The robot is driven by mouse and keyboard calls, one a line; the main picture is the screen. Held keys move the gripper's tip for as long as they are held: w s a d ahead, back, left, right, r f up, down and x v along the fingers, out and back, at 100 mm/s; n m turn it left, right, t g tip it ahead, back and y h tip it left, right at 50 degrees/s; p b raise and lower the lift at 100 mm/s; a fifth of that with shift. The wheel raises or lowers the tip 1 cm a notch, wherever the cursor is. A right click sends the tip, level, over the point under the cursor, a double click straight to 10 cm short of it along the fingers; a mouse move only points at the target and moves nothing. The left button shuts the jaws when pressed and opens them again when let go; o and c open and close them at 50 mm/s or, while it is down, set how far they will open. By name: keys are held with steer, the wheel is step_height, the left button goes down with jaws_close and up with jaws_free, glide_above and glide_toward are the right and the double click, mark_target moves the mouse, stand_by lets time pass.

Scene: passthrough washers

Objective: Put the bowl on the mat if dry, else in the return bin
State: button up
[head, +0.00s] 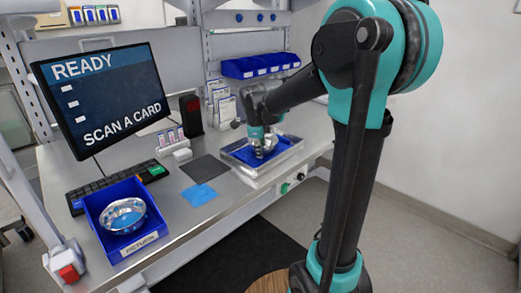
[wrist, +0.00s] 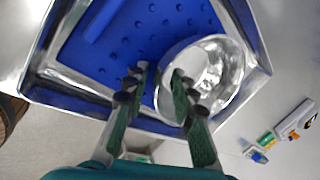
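A shiny metal bowl (wrist: 232,62) sits at the right side of a metal tray with a blue dimpled floor (wrist: 140,45). In the head view the tray (head: 254,181) is at the right of the bench, and my gripper (head: 264,150) is low over it, partly covering the bowl. In the wrist view my gripper (wrist: 157,88) is open, one finger outside the bowl's left wall and one over its inside. I cannot tell whether the bowl is wet. The dark grey mat (head: 209,168) lies bare left of the tray. The blue return bin (head: 138,246) holds another metal bowl (head: 123,216) with blue inside.
A blue cloth (head: 199,195) lies in front of the mat. A monitor (head: 105,95) reads "READY, SCAN A CARD". A keyboard (head: 115,187), a card holder (head: 172,138) and a dark red-faced box (head: 191,114) stand behind. Blue shelf bins (head: 260,66) hang above the tray.

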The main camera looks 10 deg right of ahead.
steer(key=v, duration=1.2)
